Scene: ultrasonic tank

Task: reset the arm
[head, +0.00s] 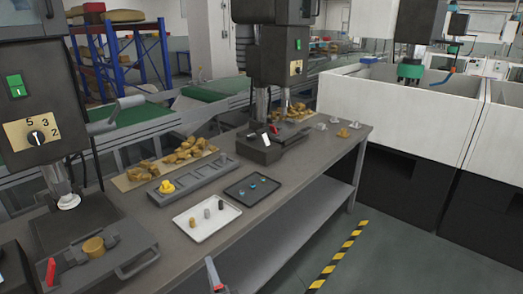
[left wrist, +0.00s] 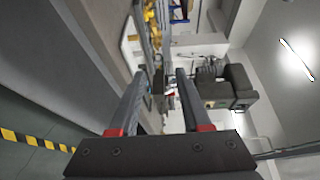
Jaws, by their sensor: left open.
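My left gripper (head: 214,274) shows only in part at the bottom edge of the head view, in front of the workbench (head: 255,250). One grey finger with a red base is visible there; the rest is cut off by the frame. In the left wrist view both fingers of the left gripper (left wrist: 160,76) stand apart with nothing between them. My right gripper shows in neither view.
A white tray (head: 206,233) and a dark tray (head: 269,193) with small parts lie on the bench. Drill presses (head: 31,90) stand along it. White-walled tanks (head: 388,105) are at right. The floor by the striped tape (head: 340,256) is clear.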

